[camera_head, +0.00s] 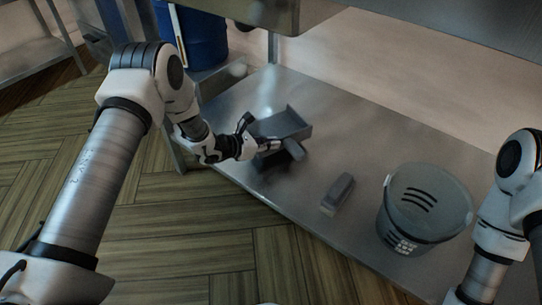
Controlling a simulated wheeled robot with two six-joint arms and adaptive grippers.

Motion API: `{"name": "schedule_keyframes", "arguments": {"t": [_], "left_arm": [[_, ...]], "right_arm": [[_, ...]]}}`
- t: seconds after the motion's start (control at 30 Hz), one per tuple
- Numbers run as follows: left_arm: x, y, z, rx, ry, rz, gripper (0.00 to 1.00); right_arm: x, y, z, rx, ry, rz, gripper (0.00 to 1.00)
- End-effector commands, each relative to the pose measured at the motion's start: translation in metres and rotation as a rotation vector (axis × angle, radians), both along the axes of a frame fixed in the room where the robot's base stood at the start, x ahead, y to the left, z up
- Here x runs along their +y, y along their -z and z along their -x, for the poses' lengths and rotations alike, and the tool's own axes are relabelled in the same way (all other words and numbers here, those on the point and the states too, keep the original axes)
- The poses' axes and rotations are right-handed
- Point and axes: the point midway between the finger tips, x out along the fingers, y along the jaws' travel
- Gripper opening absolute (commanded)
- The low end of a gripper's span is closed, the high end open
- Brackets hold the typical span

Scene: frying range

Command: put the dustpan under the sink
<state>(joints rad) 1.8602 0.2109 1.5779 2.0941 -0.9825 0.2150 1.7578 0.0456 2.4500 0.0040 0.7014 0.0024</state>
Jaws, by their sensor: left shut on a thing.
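The grey dustpan (282,124) is over the metal lower shelf (335,130) below the sink unit, its open pan side toward the back. My left gripper (268,146) is shut on the dustpan near its handle, at the shelf's front left part. Whether the dustpan rests on the shelf or hangs just above it I cannot tell. My right arm shows at the right edge, but its gripper is out of the picture.
A grey bucket (425,205) stands at the right on the shelf. A small grey and pale brush or block (337,194) lies between it and the dustpan. A blue barrel (200,38) stands at the back left. The shelf behind the dustpan is clear.

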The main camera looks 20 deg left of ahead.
Motion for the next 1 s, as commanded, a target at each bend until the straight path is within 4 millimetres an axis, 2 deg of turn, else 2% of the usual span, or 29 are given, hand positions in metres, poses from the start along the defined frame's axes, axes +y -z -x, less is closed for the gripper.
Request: {"name": "schedule_keyframes", "arguments": {"t": [0.03, 0.13, 0.3, 0.47, 0.5, 0.53, 0.57, 0.83, 1.0], "left_arm": [[0.0, 0.024, 0.003, 0.007, 0.0, -0.001, 0.0], [0.0, 0.035, 0.003, 0.007, 0.0, 0.0, 0.0], [0.0, 0.031, 0.003, 0.007, 0.0, 0.0, 0.0], [0.0, 0.036, 0.003, 0.007, 0.0, 0.0, 0.0], [0.0, 0.035, 0.003, 0.007, 0.0, 0.0, 0.18], [0.0, 0.034, 0.003, 0.007, 0.0, 0.0, 0.29], [0.0, 0.034, 0.003, 0.007, 0.0, 0.0, 0.33], [0.0, 0.033, 0.003, 0.007, 0.0, 0.0, 0.33], [0.01, 0.022, 0.012, 0.009, -0.003, 0.001, 0.33]], "right_arm": [[0.0, 0.018, 0.0, -0.001, 0.002, 0.0, 0.74], [-0.001, 0.027, -0.002, -0.007, 0.001, 0.001, 0.74], [-0.001, 0.022, -0.003, -0.008, 0.0, 0.001, 0.74], [-0.001, 0.027, -0.003, -0.01, -0.002, 0.002, 0.74], [-0.001, 0.025, -0.004, -0.01, -0.002, 0.002, 0.74], [-0.001, 0.025, -0.004, -0.01, -0.002, 0.002, 0.74], [-0.001, 0.025, -0.004, -0.01, -0.002, 0.002, 0.74], [-0.001, 0.024, -0.003, -0.009, -0.002, 0.001, 0.74], [0.0, 0.011, -0.001, -0.004, 0.0, 0.001, 0.74]]}}
